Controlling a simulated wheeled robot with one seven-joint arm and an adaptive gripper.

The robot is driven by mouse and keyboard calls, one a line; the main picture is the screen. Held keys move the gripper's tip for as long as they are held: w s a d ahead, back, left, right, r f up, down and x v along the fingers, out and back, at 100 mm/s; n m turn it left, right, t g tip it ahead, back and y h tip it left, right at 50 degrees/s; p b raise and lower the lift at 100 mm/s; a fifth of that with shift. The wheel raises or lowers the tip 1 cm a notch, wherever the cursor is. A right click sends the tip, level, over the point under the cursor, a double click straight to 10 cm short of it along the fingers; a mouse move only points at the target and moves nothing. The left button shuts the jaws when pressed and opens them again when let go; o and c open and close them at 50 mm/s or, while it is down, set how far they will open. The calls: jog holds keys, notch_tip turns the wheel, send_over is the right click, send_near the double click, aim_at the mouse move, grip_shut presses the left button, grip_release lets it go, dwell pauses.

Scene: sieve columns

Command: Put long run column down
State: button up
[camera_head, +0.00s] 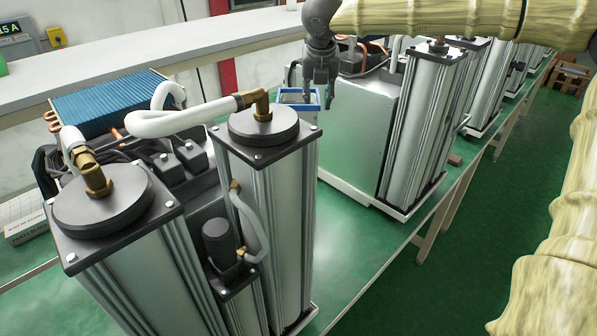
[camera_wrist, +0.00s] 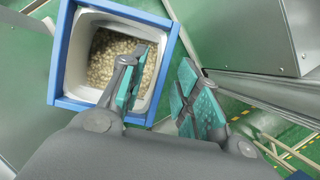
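A square column with a blue rim (camera_head: 298,108) shows behind the front machine in the head view. In the wrist view its blue rim (camera_wrist: 58,55) frames a white inner wall, with beige pellets inside. Its lower part is hidden, so I cannot tell what it rests on. My gripper (camera_head: 320,98) points down at the column's right side. In the wrist view my gripper (camera_wrist: 162,92) has its fingers apart, with the right rim wall between them. The left finger is over the opening and the right finger is outside. A gap shows between the right finger and the rim.
A machine with capped silver columns (camera_head: 270,190) and white hoses stands in front. A grey-white cabinet (camera_head: 355,140) stands close on the right, with more silver columns (camera_head: 425,125) beyond. The green bench (camera_head: 350,240) is bare between the machines; the aisle floor (camera_head: 480,240) is at right.

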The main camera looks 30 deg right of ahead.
jog(key=shift+x, duration=0.9)
jog(key=shift+d, duration=0.1)
grip_shut()
jog(key=shift+r, duration=0.1)
